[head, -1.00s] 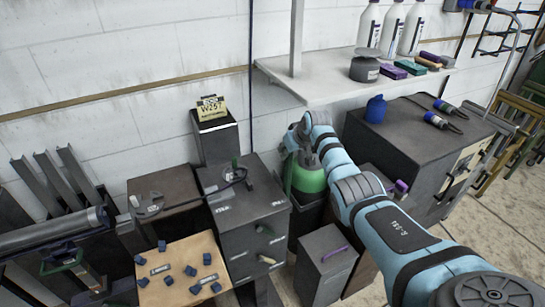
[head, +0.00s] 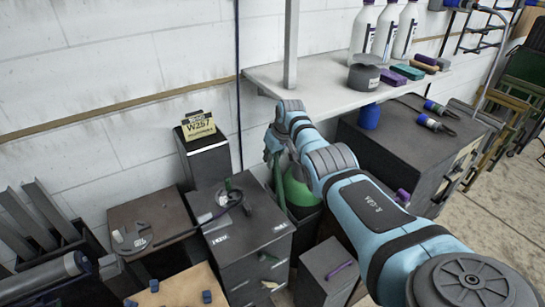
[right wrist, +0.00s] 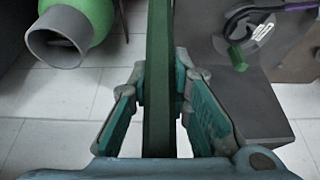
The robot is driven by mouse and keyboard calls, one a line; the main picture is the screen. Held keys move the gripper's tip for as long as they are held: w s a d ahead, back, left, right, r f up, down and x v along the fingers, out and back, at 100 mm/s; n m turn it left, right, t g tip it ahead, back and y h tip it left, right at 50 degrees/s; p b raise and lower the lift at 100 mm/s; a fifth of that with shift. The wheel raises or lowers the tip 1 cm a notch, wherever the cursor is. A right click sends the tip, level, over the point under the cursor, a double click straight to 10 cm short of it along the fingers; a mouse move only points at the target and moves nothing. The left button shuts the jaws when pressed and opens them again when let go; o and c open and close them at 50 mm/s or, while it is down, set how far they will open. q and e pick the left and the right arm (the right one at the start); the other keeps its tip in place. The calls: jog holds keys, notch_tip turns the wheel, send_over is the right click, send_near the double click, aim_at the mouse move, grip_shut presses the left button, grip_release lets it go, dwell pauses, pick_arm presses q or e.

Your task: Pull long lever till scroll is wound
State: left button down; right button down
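A long dark green bar (right wrist: 159,60), which looks like the lever, runs up through the right wrist view. My right gripper (right wrist: 161,88) has a finger close against each side of it and appears shut on it. My left gripper is not in view. No scroll can be made out for certain.
The green bottle (head: 300,188) stands below my right gripper, beside a dark grey drawer cabinet (head: 250,250). A white shelf (head: 305,92) is close to my right arm. A dark box with a yellow sign (head: 198,125) stands by the wall. A grey cylinder (head: 40,278) lies at lower left.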

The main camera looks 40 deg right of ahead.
jog(key=c, duration=1.5)
grip_release()
jog(key=shift+f, duration=0.1)
jog(key=shift+r, duration=0.45)
jog(key=v, duration=1.1)
jog(key=shift+s, duration=0.15)
